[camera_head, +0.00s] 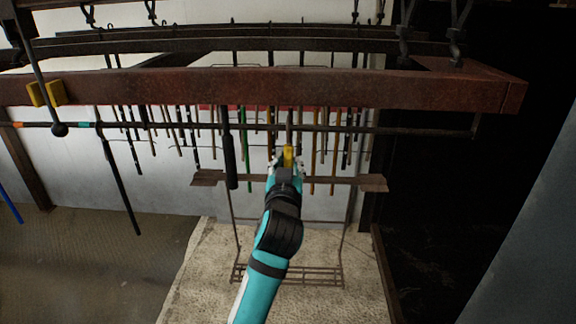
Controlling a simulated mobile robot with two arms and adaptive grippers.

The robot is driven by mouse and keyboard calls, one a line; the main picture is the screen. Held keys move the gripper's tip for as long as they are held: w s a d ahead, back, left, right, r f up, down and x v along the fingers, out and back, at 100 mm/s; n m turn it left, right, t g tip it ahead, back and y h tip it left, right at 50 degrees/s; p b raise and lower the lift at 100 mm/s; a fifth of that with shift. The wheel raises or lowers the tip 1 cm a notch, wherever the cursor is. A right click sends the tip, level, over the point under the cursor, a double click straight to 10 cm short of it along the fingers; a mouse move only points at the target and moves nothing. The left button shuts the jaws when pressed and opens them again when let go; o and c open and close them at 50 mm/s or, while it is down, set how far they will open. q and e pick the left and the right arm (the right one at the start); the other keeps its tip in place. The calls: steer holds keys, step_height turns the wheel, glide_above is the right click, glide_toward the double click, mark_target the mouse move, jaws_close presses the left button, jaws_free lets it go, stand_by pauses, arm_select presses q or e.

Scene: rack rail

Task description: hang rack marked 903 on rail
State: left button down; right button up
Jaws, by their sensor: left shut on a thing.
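A brown metal rack (350,181) shows in the head view, with a crossbar that has flat ends, thin side wires and a wire shelf (290,273) at the bottom. It looks upright. My left gripper (287,160) is shut on its upper middle, where a yellow piece (288,154) shows between the fingers. No number can be read. A stem rises above the fingers to the height of the dark horizontal rail (400,130); I cannot tell whether it is hooked over the rail or in front of it. My right gripper is not in view.
A thick rusty beam (300,89) crosses just above the rail. A dark cylinder (229,155) hangs left of the gripper, and a dark rod (118,185) hangs farther left. Several rods line the pale wall behind. A pale slab (205,285) lies below.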

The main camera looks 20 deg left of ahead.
arm_select(q)
steer(key=shift+w+r, duration=0.1)
steer(key=shift+w, duration=0.1)
steer(key=shift+x, duration=1.1)
steer(key=shift+w, duration=0.1)
steer(key=shift+x, duration=0.9)
steer(key=shift+a, duration=0.1)
